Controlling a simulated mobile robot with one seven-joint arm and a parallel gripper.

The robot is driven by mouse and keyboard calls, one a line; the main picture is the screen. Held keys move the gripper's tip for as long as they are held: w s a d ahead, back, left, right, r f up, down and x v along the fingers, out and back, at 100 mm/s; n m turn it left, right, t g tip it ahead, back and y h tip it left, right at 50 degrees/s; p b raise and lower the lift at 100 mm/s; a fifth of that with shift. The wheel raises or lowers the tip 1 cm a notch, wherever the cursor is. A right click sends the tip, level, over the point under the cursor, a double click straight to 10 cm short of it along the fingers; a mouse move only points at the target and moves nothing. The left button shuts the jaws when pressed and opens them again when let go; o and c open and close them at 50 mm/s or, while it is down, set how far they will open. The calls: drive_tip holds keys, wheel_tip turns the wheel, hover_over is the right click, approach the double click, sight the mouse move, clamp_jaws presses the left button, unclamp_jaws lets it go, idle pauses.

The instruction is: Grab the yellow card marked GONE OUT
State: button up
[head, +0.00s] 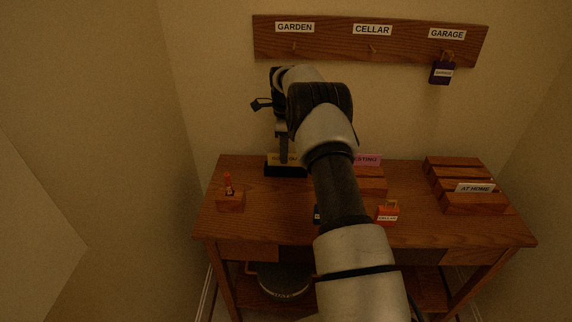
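The yellow card (273,158) stands upright in a black holder (285,171) at the back left of the wooden desk. Its lettering is partly covered and too small to read fully. My gripper (284,157) points down at the card, its dark finger overlapping the card's middle in this view. My arm comes up from the front and hides part of the wrist. I cannot tell whether the fingers touch the card or whether they are open or shut.
A pink card (368,160) and an orange tagged padlock (388,212) are near my forearm. An AT HOME card (475,188) stands in a slotted rack at right. A small wooden block (230,201) is at left. A purple padlock (441,73) hangs under GARAGE on the wall board (335,36).

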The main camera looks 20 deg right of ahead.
drive_tip(key=shift+f, duration=0.75)
drive_tip(key=shift+c, duration=0.2)
clamp_jaws()
drive_tip(key=shift+r, duration=0.2)
